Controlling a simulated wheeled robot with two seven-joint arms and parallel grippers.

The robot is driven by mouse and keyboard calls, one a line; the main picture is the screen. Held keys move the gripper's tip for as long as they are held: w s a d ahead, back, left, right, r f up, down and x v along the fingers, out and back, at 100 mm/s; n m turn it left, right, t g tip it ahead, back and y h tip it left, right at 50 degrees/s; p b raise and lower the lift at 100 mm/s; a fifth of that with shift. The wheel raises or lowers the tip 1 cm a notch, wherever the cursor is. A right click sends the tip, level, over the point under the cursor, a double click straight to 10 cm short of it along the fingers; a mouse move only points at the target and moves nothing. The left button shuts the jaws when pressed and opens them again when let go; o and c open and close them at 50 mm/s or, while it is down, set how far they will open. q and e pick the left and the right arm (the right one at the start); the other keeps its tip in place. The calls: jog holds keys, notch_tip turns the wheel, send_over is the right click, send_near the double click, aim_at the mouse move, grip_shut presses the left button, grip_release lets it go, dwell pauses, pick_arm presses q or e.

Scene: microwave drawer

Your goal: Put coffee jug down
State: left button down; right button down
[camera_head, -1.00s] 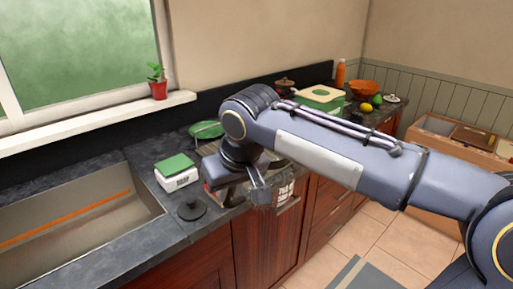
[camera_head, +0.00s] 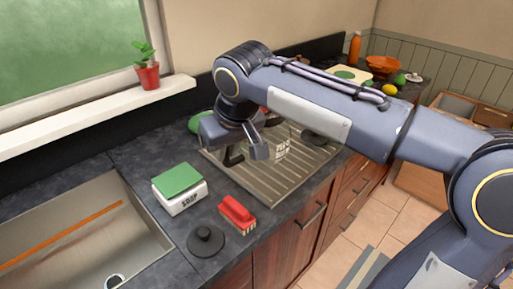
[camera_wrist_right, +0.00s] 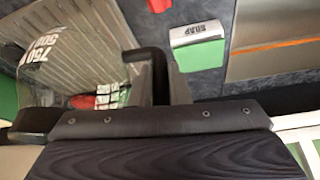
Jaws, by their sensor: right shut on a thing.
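The coffee jug (camera_head: 278,150) is clear glass with dark markings and a black handle. It is over the metal draining rack (camera_head: 272,190), partly hidden by my right gripper. My right gripper (camera_head: 250,152) is shut on the jug's black handle. In the right wrist view the glass jug (camera_wrist_right: 62,70) is at the left and its handle (camera_wrist_right: 146,52) is between my fingers (camera_wrist_right: 160,80). I cannot tell whether the jug's base touches the rack. My left gripper is not in view.
A soap box (camera_head: 180,190) with a green sponge, a red brush (camera_head: 237,214) and a black sink plug (camera_head: 205,241) lie left of the rack. The sink (camera_head: 70,245) is at far left. A dark round lid (camera_head: 316,136) lies on the rack's right part.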

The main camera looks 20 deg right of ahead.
jog(key=w+d+f, duration=0.2)
jog(key=w+d, duration=0.1)
jog(key=w+d+p, duration=0.1)
jog(key=w, duration=0.1)
jog(key=shift+d+f, duration=0.2)
jog(key=shift+f, duration=0.2)
jog(key=w+d+f, duration=0.1)
jog(key=w+f, duration=0.1)
jog(key=f, duration=0.1)
jog(key=w+d+f, duration=0.1)
jog(key=f, duration=0.1)
jog(key=shift+w+d+f, duration=0.1)
jog(key=shift+w+d, duration=0.15)
jog(key=shift+d, duration=0.1)
jog(key=shift+w+d+f, duration=0.15)
jog(key=shift+f, duration=0.85)
jog(key=shift+w+d+f, duration=0.1)
jog(key=shift+f, duration=0.95)
jog(key=c, duration=1.4)
grip_release()
jog(key=shift+f, duration=0.1)
jog(key=shift+o, duration=0.2)
